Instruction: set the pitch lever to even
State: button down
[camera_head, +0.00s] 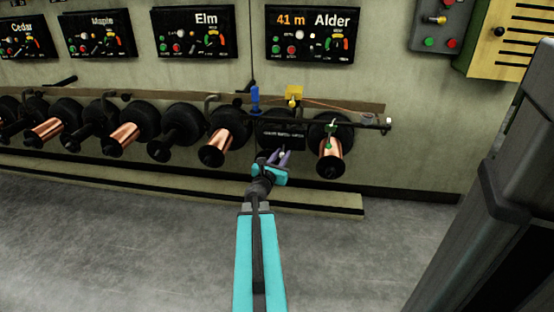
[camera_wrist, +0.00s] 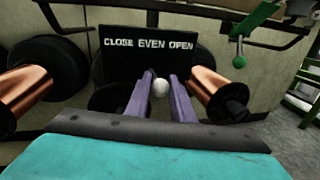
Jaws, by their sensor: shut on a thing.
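The pitch lever's white ball knob (camera_wrist: 160,88) sits between the two purple fingers of my gripper (camera_wrist: 161,86), which is shut on it. Behind and above it is a black label plate (camera_wrist: 147,65) reading CLOSE, EVEN, OPEN from left to right. The knob appears below the plate, roughly under EVEN and slightly toward OPEN; I cannot tell its exact setting. In the head view, my gripper (camera_head: 283,155) is just below the same dark plate (camera_head: 283,134), under the Alder panel (camera_head: 311,35).
A green lever with a ball end (camera_wrist: 240,57) hangs right of the plate. Copper spools stand on both sides, left (camera_head: 225,143) and right (camera_head: 331,157). Above are a blue part (camera_head: 255,98) and a yellow block (camera_head: 293,92). The floor (camera_head: 150,240) in front is clear.

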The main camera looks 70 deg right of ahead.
aim_at(280, 156)
jog(key=shift+w+a, duration=0.1)
dwell(0.4)
jog(key=c, duration=1.5)
grip_release()
jog(key=shift+c, duration=0.2)
jog(key=shift+a+p, duration=0.4)
jog(key=shift+a, duration=1.15)
jog(key=a+p, duration=0.2)
jog(key=shift+s+a+r+p, duration=0.2)
jog(key=shift+a+p, duration=0.1)
jog(key=shift+p, duration=0.1)
jog(key=shift+a+p, duration=0.1)
jog(key=shift+p, duration=0.5)
